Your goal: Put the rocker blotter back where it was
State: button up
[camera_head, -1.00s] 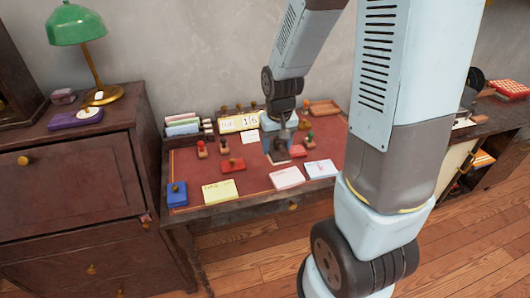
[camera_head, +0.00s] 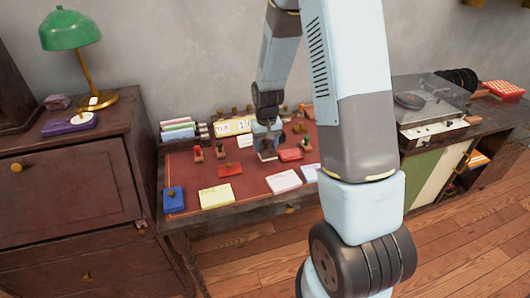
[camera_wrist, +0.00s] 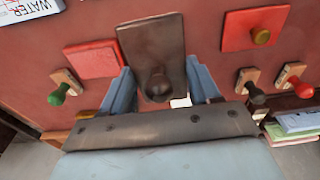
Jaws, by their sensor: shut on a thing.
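The rocker blotter, a dark brown flat plate with a round dark knob, shows in the wrist view (camera_wrist: 150,42). My gripper (camera_wrist: 158,86) is shut on its knob, one blue finger on either side. In the head view my gripper (camera_head: 266,141) is over the middle of the red desk top, with the blotter (camera_head: 267,154) under it. I cannot tell whether the blotter touches the desk. In the wrist view it lies between a red pad (camera_wrist: 92,60) and a red block with a brass knob (camera_wrist: 253,27).
Stamps with red (camera_wrist: 302,88), black (camera_wrist: 257,97) and green (camera_wrist: 57,95) handles stand close by. A calendar (camera_head: 235,127) is at the desk's back.

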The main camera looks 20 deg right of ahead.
aim_at(265, 152)
jog(key=shift+w+d+f, duration=0.1)
jog(key=shift+w+f, duration=0.55)
jog(key=shift+f, duration=1.65)
jog(key=o, duration=1.2)
jog(key=shift+f, duration=0.1)
jog(key=shift+c, duration=0.2)
